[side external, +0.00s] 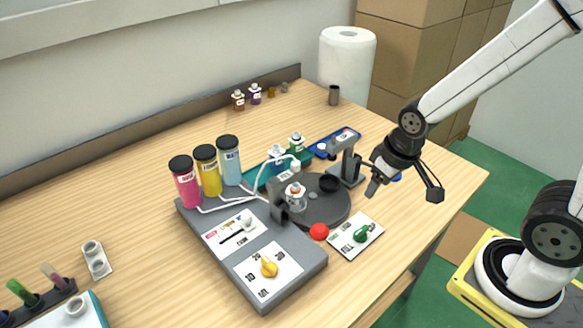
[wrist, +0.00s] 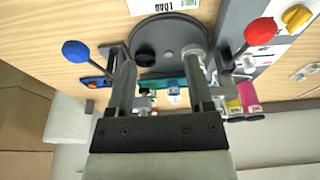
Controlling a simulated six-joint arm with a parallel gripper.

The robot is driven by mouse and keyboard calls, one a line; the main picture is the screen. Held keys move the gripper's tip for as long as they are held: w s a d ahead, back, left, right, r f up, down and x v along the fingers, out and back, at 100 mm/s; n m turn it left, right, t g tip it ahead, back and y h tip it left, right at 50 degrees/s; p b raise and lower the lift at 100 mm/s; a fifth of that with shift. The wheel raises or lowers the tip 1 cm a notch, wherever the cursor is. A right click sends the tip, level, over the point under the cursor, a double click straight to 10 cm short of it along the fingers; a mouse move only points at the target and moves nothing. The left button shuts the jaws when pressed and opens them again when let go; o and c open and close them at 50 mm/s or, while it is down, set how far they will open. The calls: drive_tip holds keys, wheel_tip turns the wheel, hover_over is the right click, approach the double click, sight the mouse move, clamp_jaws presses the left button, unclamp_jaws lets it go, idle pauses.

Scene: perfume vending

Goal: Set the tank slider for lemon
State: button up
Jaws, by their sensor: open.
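The tank slider (side external: 247,223) is a small pale knob near the right end of a dark slot on a white label panel (side external: 216,238). The panel's lettering is too small to read. Behind it stand the pink tank (side external: 186,186), the yellow tank (side external: 209,176) and the light blue tank (side external: 229,163), all black-capped; the yellow tank also shows in the wrist view (wrist: 233,106). My gripper (side external: 403,192) is open and empty, raised to the right of the turntable, well apart from the slider.
The grey base holds a yellow dial (side external: 269,267). A red ball knob (side external: 319,232) and a card with a green lever (side external: 361,234) sit to its right. A grey post (side external: 347,168) stands behind the turntable.

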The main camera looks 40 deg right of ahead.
drive_tip(key=shift+w+v, duration=0.55)
drive_tip(key=shift+v, duration=1.9)
drive_tip(key=m+g, duration=0.3)
drive_tip(key=m, duration=0.6)
hover_over(246, 214)
wheel_tip(246, 214, down, 7)
drive_tip(key=shift+r, duration=0.2)
drive_tip(key=shift+f, duration=0.35)
drive_tip(key=shift+f, duration=3.85)
drive_tip(key=shift+c, duration=0.2)
clamp_jaws()
